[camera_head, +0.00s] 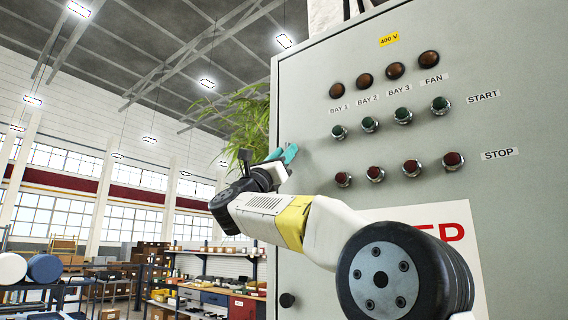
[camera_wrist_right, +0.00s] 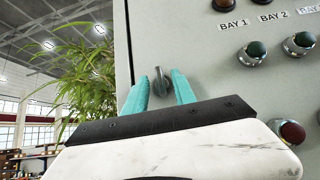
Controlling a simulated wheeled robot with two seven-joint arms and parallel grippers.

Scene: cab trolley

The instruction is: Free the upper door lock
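The upper door lock (camera_wrist_right: 161,84) is a small metallic wing-shaped knob near the left edge of the grey cabinet door (camera_head: 310,220). Its wing looks close to upright in the right wrist view. My right gripper (camera_head: 287,155) is at the door's left edge, and its teal fingers are open. In the right wrist view the fingers (camera_wrist_right: 160,78) stand apart on either side of the lock, with gaps showing; I cannot tell their exact depth to it. In the head view the fingers hide the lock. My left gripper is not in view.
A dark lower knob (camera_head: 287,300) sits low on the door's left edge. Rows of lamps, green START buttons (camera_head: 403,116) and red STOP buttons (camera_head: 411,168) lie right of the gripper. A leafy plant (camera_head: 240,120) stands left of the cabinet. Workbenches (camera_head: 215,290) are farther back.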

